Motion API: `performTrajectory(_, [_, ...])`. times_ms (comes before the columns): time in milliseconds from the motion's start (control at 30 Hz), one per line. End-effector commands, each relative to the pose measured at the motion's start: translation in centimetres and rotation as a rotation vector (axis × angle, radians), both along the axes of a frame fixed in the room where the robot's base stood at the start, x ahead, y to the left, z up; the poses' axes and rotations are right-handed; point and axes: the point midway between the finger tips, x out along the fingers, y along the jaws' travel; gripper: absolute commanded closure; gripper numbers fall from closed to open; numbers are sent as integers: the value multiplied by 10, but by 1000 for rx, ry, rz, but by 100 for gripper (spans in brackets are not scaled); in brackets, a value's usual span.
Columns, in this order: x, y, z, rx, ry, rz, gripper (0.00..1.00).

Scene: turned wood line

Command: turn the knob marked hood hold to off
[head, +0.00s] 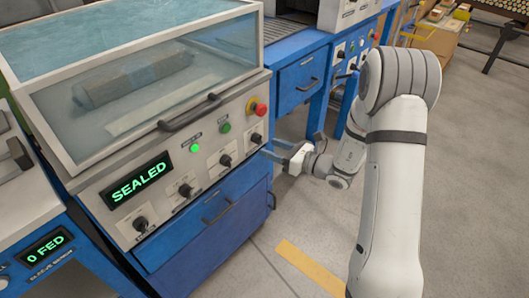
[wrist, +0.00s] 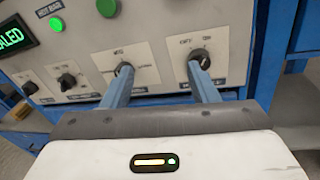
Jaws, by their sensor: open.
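A sloped control panel with a row of black knobs fills the front of the hooded machine. I cannot read which knob is marked hood hold. My gripper (wrist: 160,72) is open and empty before the panel, its blue fingers apart. The right fingertip overlaps the rightmost knob, the left one the knob beside it (wrist: 123,69). Contact cannot be told. In the head view my gripper (head: 277,151) is just right of the rightmost knob.
A red stop button (head: 258,108), a green light (head: 195,147) and a display reading SEALED (head: 139,180) are on the panel. A clear hood (head: 150,95) with a handle is shut above it. Blue drawers (head: 215,210) lie below. Grey floor is clear at front right.

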Motion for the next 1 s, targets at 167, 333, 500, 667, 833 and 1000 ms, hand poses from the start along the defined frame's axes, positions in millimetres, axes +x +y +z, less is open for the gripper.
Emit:
performTrajectory(167, [26,-18,-43,93,68,-145,46])
performTrajectory(333, [38,-12,-49,111,80,-174,46])
performTrajectory(500, [55,10,-48,110,77,-172,46])
performTrajectory(667, [69,29,-48,109,78,-172,46])
performTrajectory(833, [77,39,-47,110,80,-173,46])
performTrajectory(1000, [79,41,-47,110,80,-173,46])
